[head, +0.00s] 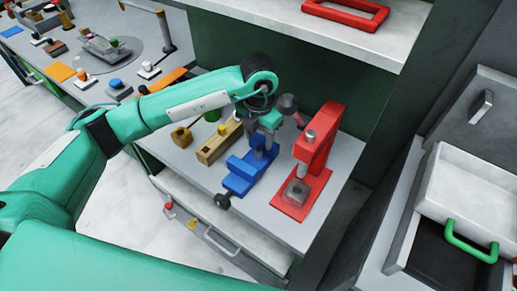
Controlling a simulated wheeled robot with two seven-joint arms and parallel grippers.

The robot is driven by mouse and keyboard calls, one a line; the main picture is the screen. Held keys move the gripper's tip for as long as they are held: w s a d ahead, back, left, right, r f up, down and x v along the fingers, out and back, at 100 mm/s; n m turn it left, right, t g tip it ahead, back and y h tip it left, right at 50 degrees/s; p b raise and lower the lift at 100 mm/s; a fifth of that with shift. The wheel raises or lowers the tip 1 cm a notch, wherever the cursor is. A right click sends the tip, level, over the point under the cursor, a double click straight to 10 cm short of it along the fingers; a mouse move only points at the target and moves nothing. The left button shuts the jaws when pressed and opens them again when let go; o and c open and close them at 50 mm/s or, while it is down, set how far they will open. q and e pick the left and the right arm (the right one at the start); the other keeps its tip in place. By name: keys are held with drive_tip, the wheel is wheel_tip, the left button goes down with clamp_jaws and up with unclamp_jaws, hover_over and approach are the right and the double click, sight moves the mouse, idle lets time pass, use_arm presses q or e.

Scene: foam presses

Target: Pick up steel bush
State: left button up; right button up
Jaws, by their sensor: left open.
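My left gripper (261,150) points down over the blue vise (240,177), its jaws open. The gripper and wrist cover part of the vise, and I cannot tell whether the fingers touch it. I cannot clearly pick out a steel bush; one between the fingers or in the vise would be hidden or too small to tell. The red press (319,150) stands just right of the gripper, with a grey metal block (297,190) on its base. My right gripper is not in view.
A tan wooden block (218,144) lies left of the vise on the grey bench. A red frame (346,12) lies on the shelf above. An open drawer with a green handle (471,243) is at right. Various tools crowd the bench at far left.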

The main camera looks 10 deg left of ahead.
sight(259, 149)
use_arm(q)
drive_tip(key=shift+f+p, duration=0.35)
drive_tip(key=shift+f, duration=0.25)
wheel_tip(259, 149, down, 4)
drive_tip(key=shift+s+a+r+p, duration=0.1)
drive_tip(key=shift+r+p, duration=0.1)
drive_tip(key=shift+p, duration=0.5)
drive_tip(key=shift+f, duration=0.45)
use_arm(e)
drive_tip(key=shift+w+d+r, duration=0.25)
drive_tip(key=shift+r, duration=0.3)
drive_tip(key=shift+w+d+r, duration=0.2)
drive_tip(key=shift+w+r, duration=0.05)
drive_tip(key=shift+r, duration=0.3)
use_arm(q)
drive_tip(key=shift+c, duration=0.5)
drive_tip(key=c, duration=0.7)
clamp_jaws()
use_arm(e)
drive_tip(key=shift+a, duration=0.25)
